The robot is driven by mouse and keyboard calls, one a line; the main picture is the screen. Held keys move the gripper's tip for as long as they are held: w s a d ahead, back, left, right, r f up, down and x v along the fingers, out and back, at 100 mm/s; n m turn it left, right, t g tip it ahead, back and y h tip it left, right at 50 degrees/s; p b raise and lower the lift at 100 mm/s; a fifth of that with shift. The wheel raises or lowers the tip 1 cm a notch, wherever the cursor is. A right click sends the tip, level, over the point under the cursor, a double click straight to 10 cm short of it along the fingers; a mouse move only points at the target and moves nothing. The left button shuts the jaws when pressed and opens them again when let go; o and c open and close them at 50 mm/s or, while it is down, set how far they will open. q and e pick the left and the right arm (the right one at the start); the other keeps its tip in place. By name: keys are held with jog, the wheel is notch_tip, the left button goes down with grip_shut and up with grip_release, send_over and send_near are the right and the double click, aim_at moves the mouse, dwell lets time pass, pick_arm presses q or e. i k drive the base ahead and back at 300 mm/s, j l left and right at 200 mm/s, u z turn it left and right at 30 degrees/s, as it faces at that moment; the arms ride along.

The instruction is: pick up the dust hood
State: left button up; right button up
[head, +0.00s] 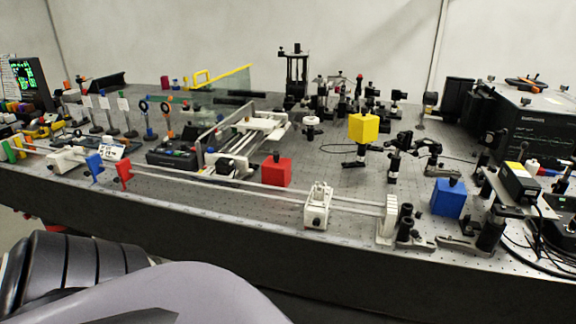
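No object is plainly marked as the dust hood. A clear greenish panel (236,81) stands near the back of the bench, left of centre, beside a yellow handle-like bar (214,76); it may be the hood, but I cannot tell for sure. Neither of my grippers is in view. A smooth grey shape and a dark ribbed part, which look like my own body, fill the lower left.
The grey bench (150,205) is crowded. A white rail (250,190) runs along its front. Red (277,171), yellow (363,128) and blue (448,198) cubes stand among optical mounts. A black instrument (530,125) is at right. Bare bench shows between the mounts.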

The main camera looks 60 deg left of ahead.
aim_at(276, 170)
jog(key=u, duration=1.8)
